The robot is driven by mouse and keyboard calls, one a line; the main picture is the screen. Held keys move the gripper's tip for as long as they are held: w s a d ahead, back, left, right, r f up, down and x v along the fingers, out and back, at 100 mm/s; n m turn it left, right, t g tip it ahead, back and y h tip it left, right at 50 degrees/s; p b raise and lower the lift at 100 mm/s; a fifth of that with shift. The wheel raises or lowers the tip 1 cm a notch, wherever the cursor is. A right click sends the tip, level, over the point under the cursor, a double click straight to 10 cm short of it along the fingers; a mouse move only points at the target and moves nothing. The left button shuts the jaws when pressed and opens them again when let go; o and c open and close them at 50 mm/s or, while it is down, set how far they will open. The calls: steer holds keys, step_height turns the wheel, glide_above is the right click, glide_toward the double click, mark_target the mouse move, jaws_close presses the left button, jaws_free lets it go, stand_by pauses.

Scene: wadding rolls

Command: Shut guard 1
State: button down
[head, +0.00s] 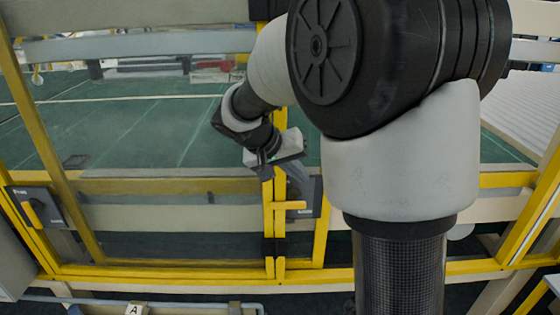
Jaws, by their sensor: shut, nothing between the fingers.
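A yellow-framed guard (185,270) with clear panels spans the left and middle of the head view. I see no number on it, so I cannot tell for sure that it is guard 1. Two yellow uprights stand close together at its right side, with a yellow handle (291,205) and a dark box (309,198) beside them. My gripper (297,182) is shut and empty, pointing down just above this handle in the picture. I cannot tell whether it touches the handle. My arm hides the area to the right of the uprights.
A dark switch box (37,207) with a yellow handle is on the left post. A green floor or bed (130,125) lies behind the panels. Pale rails (140,45) cross the top. A grey tube (180,303) and a tag marked A (137,309) are at the bottom.

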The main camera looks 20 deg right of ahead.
steer(key=d, duration=0.2)
steer(key=s+d, duration=0.1)
steer(key=d, duration=0.1)
steer(key=shift+r+p, duration=0.1)
steer(key=shift+p, duration=0.25)
steer(key=shift+d, duration=0.2)
